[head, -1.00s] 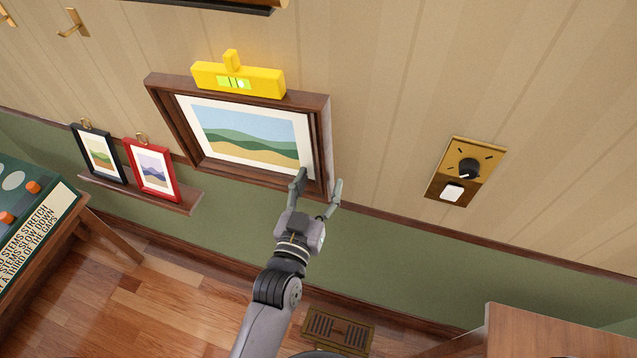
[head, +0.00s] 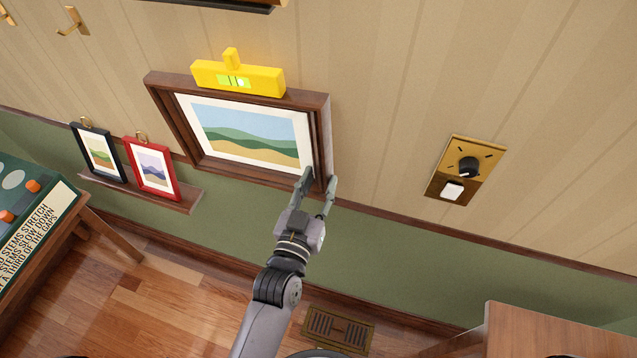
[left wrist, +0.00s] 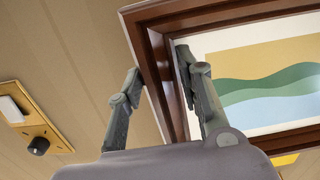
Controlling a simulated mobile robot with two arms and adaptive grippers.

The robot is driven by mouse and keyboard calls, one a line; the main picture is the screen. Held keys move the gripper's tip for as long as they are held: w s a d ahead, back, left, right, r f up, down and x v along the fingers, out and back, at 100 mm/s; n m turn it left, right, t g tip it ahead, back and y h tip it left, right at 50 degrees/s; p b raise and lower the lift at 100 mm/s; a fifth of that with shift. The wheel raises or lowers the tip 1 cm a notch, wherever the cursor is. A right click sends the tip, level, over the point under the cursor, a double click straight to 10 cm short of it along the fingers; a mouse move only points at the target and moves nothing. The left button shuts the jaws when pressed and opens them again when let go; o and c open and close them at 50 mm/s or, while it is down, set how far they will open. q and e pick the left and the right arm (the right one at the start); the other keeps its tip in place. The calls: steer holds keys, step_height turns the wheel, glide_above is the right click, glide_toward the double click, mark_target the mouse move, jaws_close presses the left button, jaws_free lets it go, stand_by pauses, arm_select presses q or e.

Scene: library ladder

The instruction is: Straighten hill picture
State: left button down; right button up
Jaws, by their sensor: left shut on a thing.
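The hill picture (head: 252,134) hangs on the wall in a deep dark wooden frame (head: 160,105), showing green and blue hills over a sandy band. A yellow spirit level (head: 265,80) sits on its top edge; its green window has a bright spot right of the middle. My left gripper (head: 319,183) is shut on the lower right part of the frame, one finger on the inner side and one on the outer. In the left wrist view the fingers (left wrist: 160,85) straddle the frame's side bar (left wrist: 160,70). My right gripper is not in view.
Two small pictures, one black-framed (head: 99,153) and one red-framed (head: 152,168), stand on a shelf (head: 190,200) at left. A brass plate with a dial (head: 468,167) is on the wall at right. A wooden top (head: 550,335) stands at lower right. Wall between frame and plate is clear.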

arm_select(q)
steer(key=shift+w+a+f+m, duration=0.2)
steer(key=shift+a+f+m, duration=0.2)
steer(key=shift+a+f, duration=0.15)
steer(key=c, duration=1.1)
jaws_free()
steer(key=shift+s, duration=0.15)
steer(key=v, duration=1.1)
steer(key=shift+s+a, duration=0.15)
steer(key=shift+s, duration=0.2)
